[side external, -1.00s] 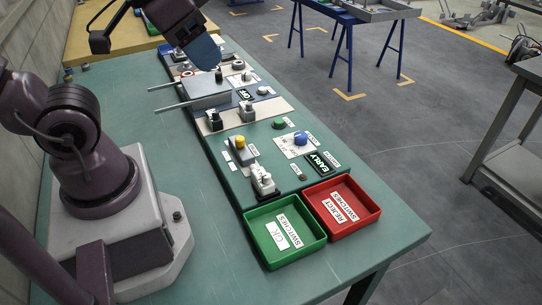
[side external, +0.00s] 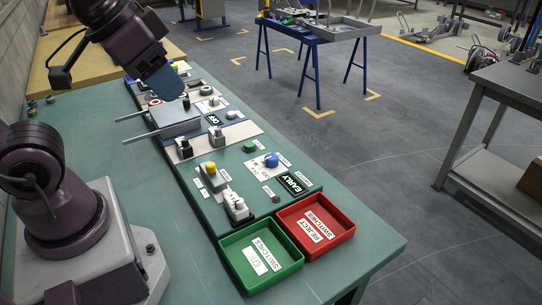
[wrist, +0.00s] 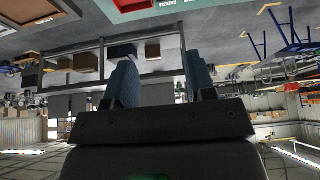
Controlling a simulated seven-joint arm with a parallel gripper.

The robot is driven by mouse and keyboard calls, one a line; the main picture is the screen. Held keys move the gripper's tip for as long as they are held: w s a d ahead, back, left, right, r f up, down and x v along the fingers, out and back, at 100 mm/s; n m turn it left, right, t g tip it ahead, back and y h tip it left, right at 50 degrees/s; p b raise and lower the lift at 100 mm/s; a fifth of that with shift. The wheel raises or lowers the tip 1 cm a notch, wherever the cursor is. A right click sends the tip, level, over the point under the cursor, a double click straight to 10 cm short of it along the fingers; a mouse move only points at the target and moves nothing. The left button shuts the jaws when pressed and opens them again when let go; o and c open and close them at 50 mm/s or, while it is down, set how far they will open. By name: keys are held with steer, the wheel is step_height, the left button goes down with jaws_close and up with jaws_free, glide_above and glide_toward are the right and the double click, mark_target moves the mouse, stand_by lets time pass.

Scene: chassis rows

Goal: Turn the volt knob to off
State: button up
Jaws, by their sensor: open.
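A long panel (side external: 290,178) with rows of switches and knobs lies on the green bench. The small labels are too small to read, so I cannot tell which knob is the volt knob. A small black knob (side external: 186,103) stands by the far part of the panel, close to my fingertips in the picture. My gripper (side external: 169,84) has blue fingers and hangs tilted over that far part, apparently above the panel; contact cannot be told. In the wrist view my gripper (wrist: 160,82) has its fingers apart with nothing between them. No knob shows there.
Nearer are black switches (side external: 185,149), a yellow knob (side external: 210,168), a blue knob (side external: 271,160) and a white switch (side external: 237,208). Green (side external: 292,262) and red (side external: 345,233) trays stand at the near end.

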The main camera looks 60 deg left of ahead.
steer(key=shift+o, duration=1.2)
steer(key=m+g, duration=0.6)
steer(key=m, duration=0.1)
glide_above(272, 157)
step_height(272, 157, down, 19)
step_height(272, 157, down, 12)
steer(key=shift+a+f, duration=0.1)
steer(key=c, duration=0.9)
